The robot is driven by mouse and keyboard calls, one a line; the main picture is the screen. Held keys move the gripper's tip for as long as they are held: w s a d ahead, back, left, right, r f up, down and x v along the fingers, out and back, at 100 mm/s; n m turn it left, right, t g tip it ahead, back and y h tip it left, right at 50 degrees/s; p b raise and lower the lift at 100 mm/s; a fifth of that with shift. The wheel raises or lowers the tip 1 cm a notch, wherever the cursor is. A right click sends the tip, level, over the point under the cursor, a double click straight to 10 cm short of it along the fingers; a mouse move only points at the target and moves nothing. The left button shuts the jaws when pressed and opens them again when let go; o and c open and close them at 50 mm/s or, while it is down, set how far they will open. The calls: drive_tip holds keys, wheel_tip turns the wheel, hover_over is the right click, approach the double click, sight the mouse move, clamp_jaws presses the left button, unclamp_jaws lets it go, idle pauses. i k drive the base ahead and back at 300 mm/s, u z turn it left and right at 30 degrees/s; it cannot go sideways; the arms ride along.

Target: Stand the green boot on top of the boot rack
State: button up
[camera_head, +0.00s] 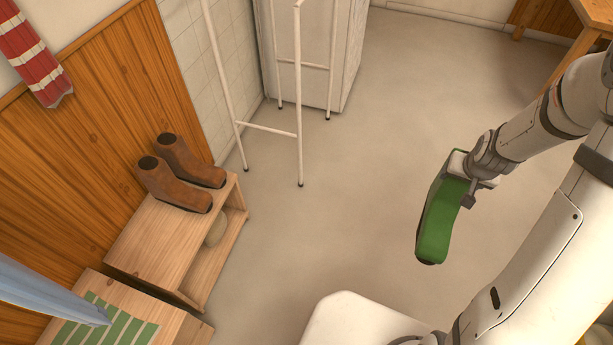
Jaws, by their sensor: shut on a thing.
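A green boot (437,228) hangs in my gripper (464,186) at the right of the view, held above the bare floor. My gripper is shut on it; the fingertips are partly hidden by the boot and the gripper body. The boot is tilted, with one end pointing down. The boot rack (150,242) is a low wooden bench with an open side, against the wall at the left, well apart from the boot. A pair of brown boots (183,178) stands on the far end of its top. The nearer part of the top is bare.
A round pale object (217,230) sits inside the rack. A low wooden piece with a green-striped cloth (105,322) is at the lower left, under a blue-grey hanging thing (50,290). A white tube frame (297,100) stands behind the rack. The middle floor is clear.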

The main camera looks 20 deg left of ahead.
sight(146, 259)
drive_tip(key=u, duration=0.2)
drive_tip(key=i, duration=0.15)
drive_tip(key=u, duration=2.75)
drive_tip(key=i, duration=0.95)
drive_tip(key=z, duration=0.2)
drive_tip(key=k, duration=0.75)
drive_tip(key=u, duration=0.2)
drive_tip(key=i, duration=0.65)
